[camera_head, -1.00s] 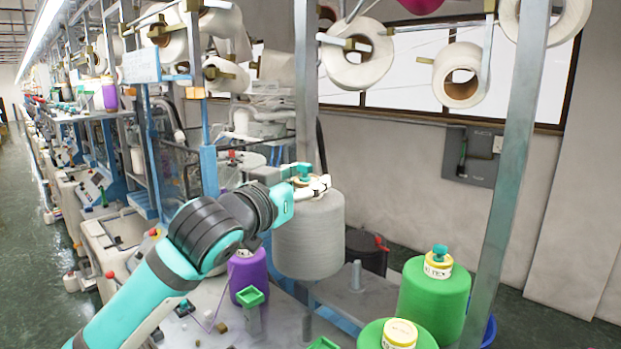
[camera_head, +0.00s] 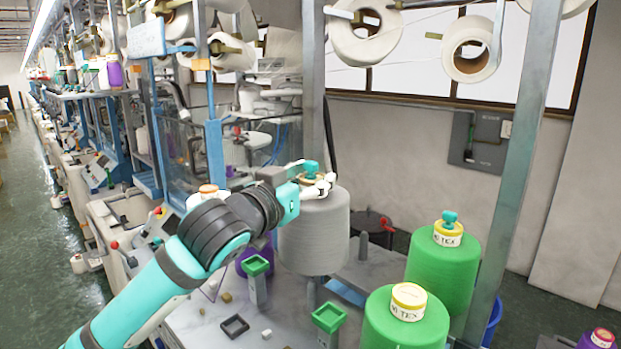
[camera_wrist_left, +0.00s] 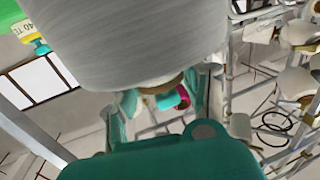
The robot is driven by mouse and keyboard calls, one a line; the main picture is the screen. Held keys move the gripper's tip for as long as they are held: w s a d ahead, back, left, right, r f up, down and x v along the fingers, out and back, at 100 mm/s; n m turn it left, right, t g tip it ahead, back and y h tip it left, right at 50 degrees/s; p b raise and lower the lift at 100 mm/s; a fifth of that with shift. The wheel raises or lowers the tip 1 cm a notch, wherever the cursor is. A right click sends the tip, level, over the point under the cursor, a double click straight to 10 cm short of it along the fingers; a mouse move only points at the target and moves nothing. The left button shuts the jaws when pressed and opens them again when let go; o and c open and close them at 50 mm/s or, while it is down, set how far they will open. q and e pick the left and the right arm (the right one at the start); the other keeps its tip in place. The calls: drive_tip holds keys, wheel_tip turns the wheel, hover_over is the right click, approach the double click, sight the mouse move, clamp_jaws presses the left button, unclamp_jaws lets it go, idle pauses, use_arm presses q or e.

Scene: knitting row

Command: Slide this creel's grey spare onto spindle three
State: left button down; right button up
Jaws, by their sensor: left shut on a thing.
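The grey spare (camera_head: 314,235) is a large grey yarn cone, upright in the head view. My left gripper (camera_head: 318,184) is shut on its top end, and the cone hangs with its lower edge clear of the table. In the left wrist view the cone (camera_wrist_left: 115,45) fills the upper middle, and the fingers (camera_wrist_left: 165,98) close around its narrow end. A bare grey spindle (camera_head: 363,248) stands behind and right of the cone, apart from it. I cannot tell which number it is. My right gripper is not in view.
Two green cones, one behind (camera_head: 441,275) and one in front (camera_head: 398,328), stand to the right. A metal upright (camera_head: 312,100) rises behind the grey cone. A purple cone (camera_head: 256,252) and green-topped posts (camera_head: 329,317) stand nearby. A dark square frame (camera_head: 234,326) lies on the table.

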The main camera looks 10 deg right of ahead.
use_arm(q)
drive_tip(key=shift+f+b, duration=0.75)
drive_tip(key=shift+f, duration=0.15)
drive_tip(key=shift+f+b, duration=3.35)
drive_tip(key=shift+f, duration=1.95)
